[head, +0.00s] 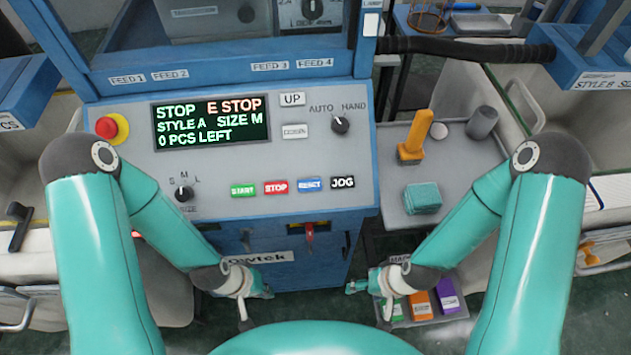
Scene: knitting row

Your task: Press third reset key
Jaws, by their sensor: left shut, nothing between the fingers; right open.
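The blue RESET key (309,185) sits on the sloped grey control panel (210,165), third in a row of labelled keys. To its left are the green START key (243,190) and the red STOP key (276,187); to its right is the black JOG key (343,183). The display (211,121) reads STOP, E STOP, STYLE A, SIZE M, 0 PCS LEFT. My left gripper (264,291) is shut and empty, low in front of the machine and below the panel. My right gripper (354,287) is open, also below the panel and apart from the keys.
A red emergency-stop button (107,127) on a yellow base is at the panel's left. A size knob (184,193) and an AUTO/HAND knob (340,124) are on the panel. At right, a grey side table (465,180) holds an orange-handled tool (415,135) and a teal block (422,198).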

